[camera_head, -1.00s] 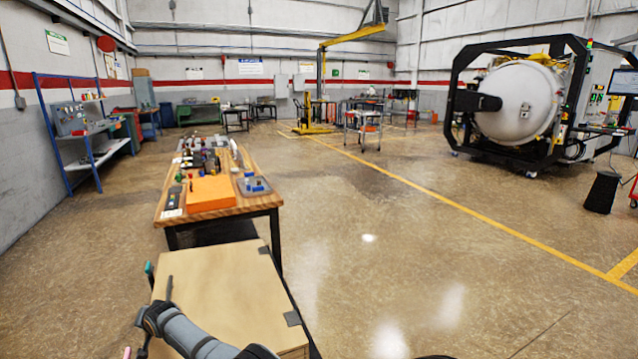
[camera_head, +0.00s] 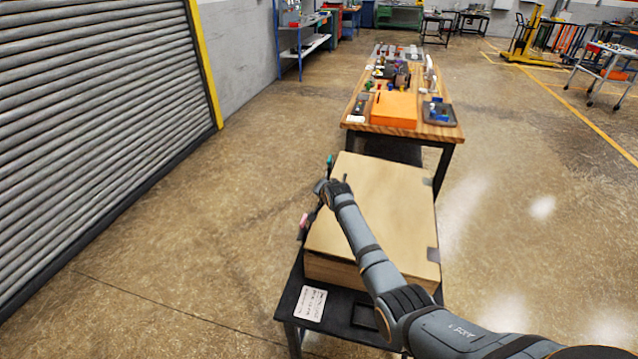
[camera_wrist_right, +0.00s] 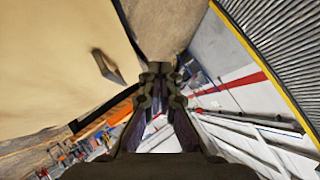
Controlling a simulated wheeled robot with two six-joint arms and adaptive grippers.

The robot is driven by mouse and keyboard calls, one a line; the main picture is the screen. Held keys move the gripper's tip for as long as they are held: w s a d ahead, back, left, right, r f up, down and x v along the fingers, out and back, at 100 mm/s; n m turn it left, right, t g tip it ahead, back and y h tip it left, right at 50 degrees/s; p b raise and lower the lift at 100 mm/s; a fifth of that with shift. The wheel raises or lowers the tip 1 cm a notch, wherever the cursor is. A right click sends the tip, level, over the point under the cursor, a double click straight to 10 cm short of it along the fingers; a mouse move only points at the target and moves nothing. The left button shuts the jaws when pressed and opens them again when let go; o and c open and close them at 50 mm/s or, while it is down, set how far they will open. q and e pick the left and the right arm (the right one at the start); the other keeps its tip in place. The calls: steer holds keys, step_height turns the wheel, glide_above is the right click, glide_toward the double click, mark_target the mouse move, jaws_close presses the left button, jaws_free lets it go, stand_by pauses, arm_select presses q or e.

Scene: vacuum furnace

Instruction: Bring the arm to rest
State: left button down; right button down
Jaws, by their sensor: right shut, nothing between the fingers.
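My right arm comes in from the lower right in the head view and reaches across a closed wooden box (camera_head: 385,215). My right gripper (camera_head: 322,188) is beside the box's left edge, near a small dark handle or latch (camera_head: 345,180) on its lid. In the right wrist view the gripper (camera_wrist_right: 160,68) is shut with nothing between its fingertips. The box lid (camera_wrist_right: 60,60) fills the upper left of that view, with the dark handle (camera_wrist_right: 106,66) blurred on it. I cannot tell whether the gripper touches the box. My left gripper is not in view.
The box stands on a black cart (camera_head: 290,300) with a white label. Teal (camera_head: 330,160) and pink (camera_head: 303,220) items show at its left edge. Behind is a wooden table (camera_head: 445,130) with an orange block (camera_head: 394,107). A roller shutter (camera_head: 100,130) stands left; open floor lies between.

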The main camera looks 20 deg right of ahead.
steer(key=shift+s+a+r, duration=0.3)
steer(key=shift+s+r, duration=0.25)
steer(key=shift+r, duration=0.05)
steer(key=shift+s+a+r, duration=0.3)
steer(key=shift+s+r, duration=0.25)
steer(key=shift+r, duration=0.05)
